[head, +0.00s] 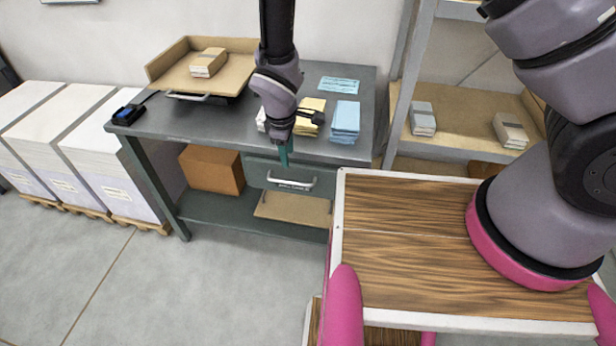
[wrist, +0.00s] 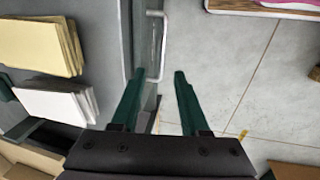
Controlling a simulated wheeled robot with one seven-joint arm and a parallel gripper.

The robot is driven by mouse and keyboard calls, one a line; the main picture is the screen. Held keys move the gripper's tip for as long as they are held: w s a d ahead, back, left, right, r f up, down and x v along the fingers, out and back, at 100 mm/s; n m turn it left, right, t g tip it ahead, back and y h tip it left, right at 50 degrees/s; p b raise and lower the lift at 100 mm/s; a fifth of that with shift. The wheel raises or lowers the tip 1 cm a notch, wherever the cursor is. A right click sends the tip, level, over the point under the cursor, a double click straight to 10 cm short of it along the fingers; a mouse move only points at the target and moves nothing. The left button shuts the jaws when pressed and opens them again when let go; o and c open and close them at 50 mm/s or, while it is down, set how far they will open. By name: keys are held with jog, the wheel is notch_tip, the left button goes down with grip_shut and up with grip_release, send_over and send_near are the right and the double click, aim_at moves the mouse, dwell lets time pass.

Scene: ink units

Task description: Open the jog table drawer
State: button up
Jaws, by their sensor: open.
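The jog table (head: 225,118) is a dark grey bench with a grey drawer (head: 257,174) under its right part. The drawer looks shut. Its pale bar handle (head: 291,184) runs across the front. My gripper (head: 285,158) points down at the table's front edge, just above the handle. In the wrist view my gripper (wrist: 159,74) has its two green fingers spread and empty. The handle (wrist: 163,45) shows beyond the fingertips, its near end lined up between them. I cannot tell the exact height gap.
Paper stacks, yellow (wrist: 40,45) and blue (head: 345,120), lie on the tabletop near my gripper. A tan tray (head: 165,72) stands at the back left. A cardboard box (head: 212,170) sits on the lower shelf. The floor (head: 220,280) in front is clear; my wood-topped base is at right.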

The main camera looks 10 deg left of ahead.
aim_at(292, 183)
jog(key=f, duration=0.3)
jog(key=w+f, duration=0.1)
jog(key=f, duration=0.7)
jog(key=shift+w+d+f, duration=0.15)
jog(key=shift+w+f, duration=0.1)
jog(key=shift+w, duration=0.05)
grip_shut()
dwell(0.9)
